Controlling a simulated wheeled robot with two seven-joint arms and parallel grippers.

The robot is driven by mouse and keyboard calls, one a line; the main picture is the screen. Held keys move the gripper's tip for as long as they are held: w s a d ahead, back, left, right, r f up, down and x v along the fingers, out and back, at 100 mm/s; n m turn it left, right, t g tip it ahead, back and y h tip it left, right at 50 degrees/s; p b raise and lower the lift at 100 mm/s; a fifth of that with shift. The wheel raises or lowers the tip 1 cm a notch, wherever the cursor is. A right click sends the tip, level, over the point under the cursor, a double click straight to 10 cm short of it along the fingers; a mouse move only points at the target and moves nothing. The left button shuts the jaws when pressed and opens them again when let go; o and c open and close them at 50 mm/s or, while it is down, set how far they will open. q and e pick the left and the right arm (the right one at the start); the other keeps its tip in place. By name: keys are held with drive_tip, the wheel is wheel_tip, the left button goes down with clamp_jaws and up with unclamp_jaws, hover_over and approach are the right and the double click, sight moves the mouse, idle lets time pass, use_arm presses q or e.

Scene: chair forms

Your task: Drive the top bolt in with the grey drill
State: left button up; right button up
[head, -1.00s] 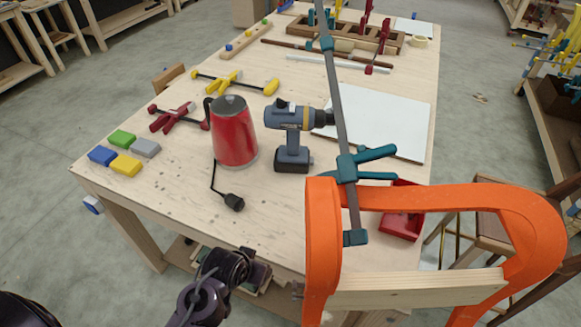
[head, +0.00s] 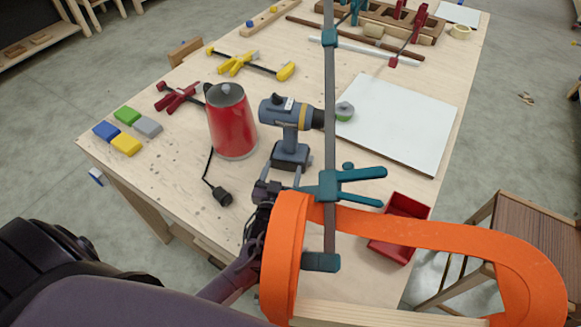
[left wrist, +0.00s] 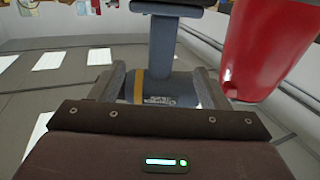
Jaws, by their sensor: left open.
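The grey drill (head: 290,115) stands upright on its battery base on the workbench, its chuck pointing right, in the head view. It also shows upside down in the left wrist view (left wrist: 163,45), with its yellow ring low in the picture. My left gripper (head: 282,178) is open and empty at the near side of the drill's base. In the left wrist view its two fingers (left wrist: 160,85) stand apart, with the drill between them in the picture. The orange chair form (head: 283,262) stands at the near right. I cannot make out the top bolt. My right gripper is not in view.
A red kettle (head: 231,122) stands close left of the drill, its cord and plug lying in front. A teal bar clamp (head: 330,185) rises right of the drill. A red tray (head: 393,240) and a white board (head: 400,125) lie on the right.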

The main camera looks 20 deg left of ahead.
sight(289, 143)
use_arm(q)
drive_tip(key=w+b, duration=0.1)
drive_tip(key=w, duration=0.2)
drive_tip(key=w+a+b, duration=0.1)
drive_tip(key=w+b, duration=0.1)
drive_tip(key=w, duration=0.1)
drive_tip(key=w+a+b, duration=0.1)
drive_tip(key=w+b, duration=0.1)
drive_tip(key=w, duration=0.1)
drive_tip(key=shift+a, duration=0.15)
drive_tip(key=shift+w+a+r+b, duration=0.15)
drive_tip(key=shift+w+b, duration=0.45)
drive_tip(key=shift+w, duration=0.45)
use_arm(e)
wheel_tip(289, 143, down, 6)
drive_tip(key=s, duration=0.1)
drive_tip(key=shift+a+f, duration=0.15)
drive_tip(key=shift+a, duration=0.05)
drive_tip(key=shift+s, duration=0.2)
